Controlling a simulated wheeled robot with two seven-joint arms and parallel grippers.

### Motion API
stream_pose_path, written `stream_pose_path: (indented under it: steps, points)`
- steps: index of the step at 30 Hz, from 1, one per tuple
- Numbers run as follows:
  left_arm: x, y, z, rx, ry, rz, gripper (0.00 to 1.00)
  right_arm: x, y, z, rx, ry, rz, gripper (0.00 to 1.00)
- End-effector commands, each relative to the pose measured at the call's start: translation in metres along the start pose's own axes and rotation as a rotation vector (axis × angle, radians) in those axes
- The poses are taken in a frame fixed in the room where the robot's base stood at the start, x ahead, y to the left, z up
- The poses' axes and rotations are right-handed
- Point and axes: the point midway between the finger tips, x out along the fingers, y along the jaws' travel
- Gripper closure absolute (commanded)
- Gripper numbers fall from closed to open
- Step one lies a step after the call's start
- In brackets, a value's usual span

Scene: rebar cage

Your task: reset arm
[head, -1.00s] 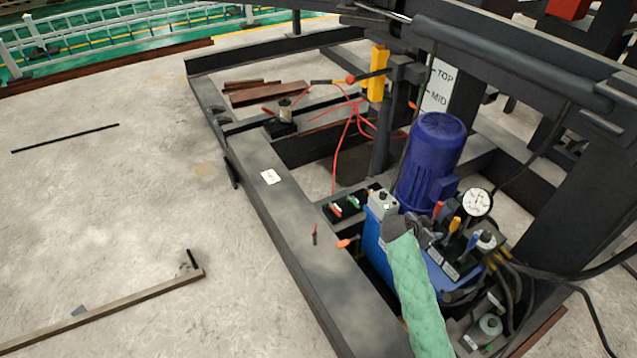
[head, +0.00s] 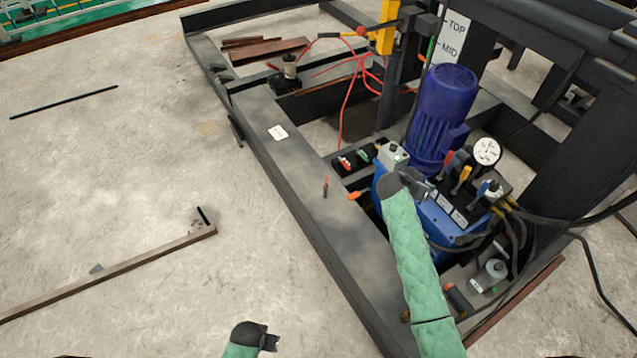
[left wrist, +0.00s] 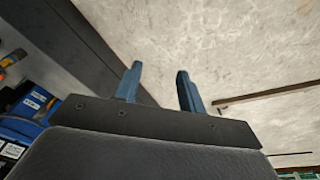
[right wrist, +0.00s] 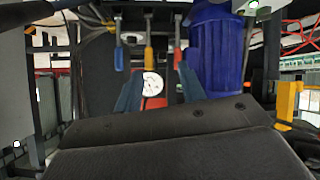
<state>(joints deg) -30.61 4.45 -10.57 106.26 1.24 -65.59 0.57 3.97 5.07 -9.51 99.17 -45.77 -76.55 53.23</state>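My right gripper (head: 424,190), on the green-sleeved arm, hangs over the blue hydraulic unit (head: 435,222) in the head view, left of the coloured valve levers. In the right wrist view its two blue fingers (right wrist: 155,92) are apart, with nothing seen between them but the gauge and levers behind. My left gripper (head: 270,342) shows at the bottom of the head view, over the concrete floor. In the left wrist view its fingers (left wrist: 160,88) are apart and empty, with floor and a dark beam beyond.
A blue motor (head: 443,115) and pressure gauge (head: 487,151) stand by my right gripper. The dark steel frame (head: 290,180) surrounds the unit. A red cable (head: 350,90) lies behind. The floor (head: 120,180) at left is mostly clear, with a wooden strip (head: 110,273).

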Motion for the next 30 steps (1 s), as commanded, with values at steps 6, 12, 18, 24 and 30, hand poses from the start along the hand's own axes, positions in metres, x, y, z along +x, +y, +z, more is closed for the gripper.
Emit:
stream_pose_path:
  steps: [6, 12, 18, 24, 30]
  points:
    - [0.011, -0.001, 0.0, 0.0, 0.036, -0.001, 0.6, 0.004, -0.026, 0.012, -0.204, -0.012, -0.126, 0.6]
    - [0.05, -0.002, 0.022, 0.001, 0.052, -0.004, 0.6, 0.015, -0.073, 0.055, -0.481, -0.03, -0.361, 0.6]
    - [0.101, -0.008, 0.055, 0.005, 0.044, -0.012, 0.6, 0.023, -0.089, 0.173, -0.68, -0.097, -0.598, 0.6]
    - [0.134, -0.014, 0.079, 0.009, 0.022, -0.019, 0.6, 0.02, -0.064, 0.293, -0.721, -0.211, -0.717, 0.6]
    - [0.157, -0.02, 0.096, 0.012, -0.009, -0.025, 0.6, 0.007, -0.015, 0.406, -0.704, -0.365, -0.757, 0.6]
